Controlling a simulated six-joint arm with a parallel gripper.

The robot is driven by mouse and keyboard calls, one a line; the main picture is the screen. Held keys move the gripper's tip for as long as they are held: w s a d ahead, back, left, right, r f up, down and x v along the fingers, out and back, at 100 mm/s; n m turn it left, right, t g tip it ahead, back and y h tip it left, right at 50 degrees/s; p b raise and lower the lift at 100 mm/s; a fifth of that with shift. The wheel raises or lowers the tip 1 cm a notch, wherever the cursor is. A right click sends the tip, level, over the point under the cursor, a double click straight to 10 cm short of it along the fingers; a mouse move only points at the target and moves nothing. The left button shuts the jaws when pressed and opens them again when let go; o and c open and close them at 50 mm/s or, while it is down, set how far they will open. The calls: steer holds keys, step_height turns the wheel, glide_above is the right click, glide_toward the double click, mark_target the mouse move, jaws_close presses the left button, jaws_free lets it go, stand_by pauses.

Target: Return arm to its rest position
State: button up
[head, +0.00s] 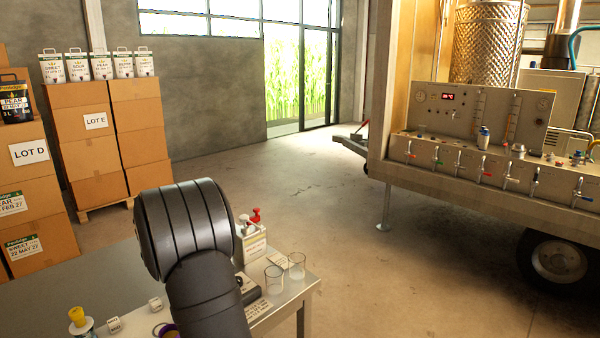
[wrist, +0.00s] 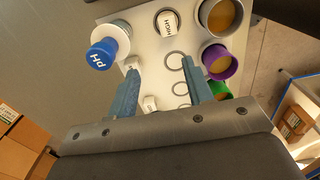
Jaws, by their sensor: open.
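My gripper (wrist: 160,66) shows in the wrist view with its two blue-grey fingers spread apart and nothing between them. It is above a white board (wrist: 150,58) holding small items. My dark arm rises over the grey table (head: 75,290) in the head view and hides part of it; the gripper itself is not visible there. Near the fingers are a bottle with a blue pH cap (wrist: 101,55), a white block marked HIGH (wrist: 167,22), and cups with amber contents: a grey one (wrist: 200,14), a purple one (wrist: 233,66) and a green one (wrist: 219,88).
Two clear beakers (head: 274,279) and a dispenser bottle with a red top (head: 253,240) stand at the table's right end. A yellow-capped bottle (head: 78,318) is at the front. Stacked boxes (head: 85,150) stand left; the trailer (head: 470,155) is right, with open floor between.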

steer(key=a+f, duration=0.2)
steer(key=a, duration=0.1)
steer(key=s+a+f, duration=0.1)
steer(key=a+f, duration=0.1)
steer(key=a, duration=0.2)
steer(key=s+a+f, duration=0.1)
steer(key=a+f, duration=0.1)
steer(key=a, duration=0.2)
steer(key=shift+s+a+f, duration=0.1)
steer(key=shift+a+f, duration=0.15)
steer(key=shift+f, duration=0.15)
step_height(320, 180, down, 2)
steer(key=shift+a, duration=0.15)
steer(key=shift+f, duration=0.6)
stand_by(0.8)
